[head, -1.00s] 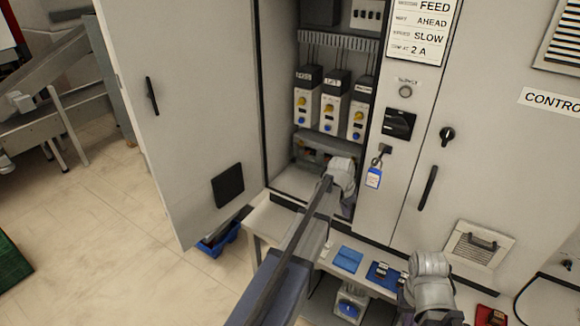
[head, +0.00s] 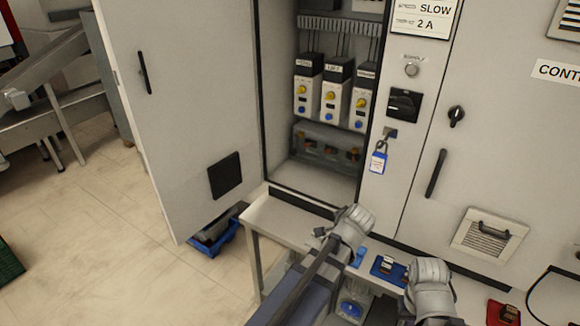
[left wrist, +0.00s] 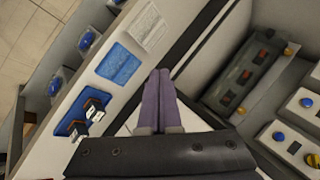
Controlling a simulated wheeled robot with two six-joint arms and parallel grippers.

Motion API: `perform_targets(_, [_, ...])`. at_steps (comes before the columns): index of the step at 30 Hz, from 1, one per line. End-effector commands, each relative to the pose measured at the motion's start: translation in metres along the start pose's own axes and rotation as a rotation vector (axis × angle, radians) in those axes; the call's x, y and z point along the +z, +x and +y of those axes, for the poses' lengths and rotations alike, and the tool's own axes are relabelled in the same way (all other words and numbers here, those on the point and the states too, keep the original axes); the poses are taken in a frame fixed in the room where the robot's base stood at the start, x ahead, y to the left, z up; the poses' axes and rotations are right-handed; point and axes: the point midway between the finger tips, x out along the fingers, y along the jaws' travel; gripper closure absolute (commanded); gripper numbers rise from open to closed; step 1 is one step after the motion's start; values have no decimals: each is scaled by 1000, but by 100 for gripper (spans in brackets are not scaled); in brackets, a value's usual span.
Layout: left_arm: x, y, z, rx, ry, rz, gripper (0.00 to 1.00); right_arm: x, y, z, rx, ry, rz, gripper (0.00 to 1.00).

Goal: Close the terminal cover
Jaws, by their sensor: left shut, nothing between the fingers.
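The terminal cover (head: 318,138) is a grey, smoky, see-through strip low inside the open cabinet, below three drive modules. Red and orange terminals show through it, and it appears to lie over them. It also shows in the left wrist view (left wrist: 243,72), right of my gripper and apart from it, with yellow knobs near its ends. My left gripper (left wrist: 160,76) is shut and empty, its two purple fingers together. In the head view my left wrist is in front of the cabinet, over the shelf; its fingertips are hidden. My right wrist is at lower right, its fingers hidden.
The cabinet door (head: 175,110) stands open on the left. A padlock (head: 378,162) hangs on the panel right of the opening. Below, the shelf (head: 268,222) holds a blue tray (head: 382,267) with small parts. A blue bin (head: 222,238) sits on the floor.

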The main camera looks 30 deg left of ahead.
Motion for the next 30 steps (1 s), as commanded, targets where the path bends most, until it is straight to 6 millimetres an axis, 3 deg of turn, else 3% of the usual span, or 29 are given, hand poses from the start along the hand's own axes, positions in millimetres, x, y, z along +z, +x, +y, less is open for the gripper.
perform_targets(1, [2, 23, -15, -64, 41, 18, 100, -1, 19, -2, 0, 0, 0, 100])
perform_targets(5, [7, 62, -74, -270, 215, 60, 100, -3, 50, -5, 0, 0, 0, 100])
perform_targets(8, [17, 95, -131, -476, 426, 67, 100, -5, 82, -8, 0, 0, 0, 100])
perform_targets(12, [37, 128, -201, -761, 805, 17, 100, -7, 125, -12, 0, 0, 0, 100])
perform_targets(15, [54, 148, -233, -926, 1098, -47, 100, -9, 153, -15, 0, -1, 0, 100])
perform_targets(18, [71, 167, -249, -1047, 1372, -113, 100, -10, 177, -17, 0, -1, 0, 100])
perform_targets(24, [99, 193, -254, -1174, 1764, -194, 100, -12, 204, -20, 0, -1, 0, 100])
perform_targets(30, [108, 200, -252, -1209, 1898, -212, 100, -12, 210, -20, 0, -1, 0, 100])
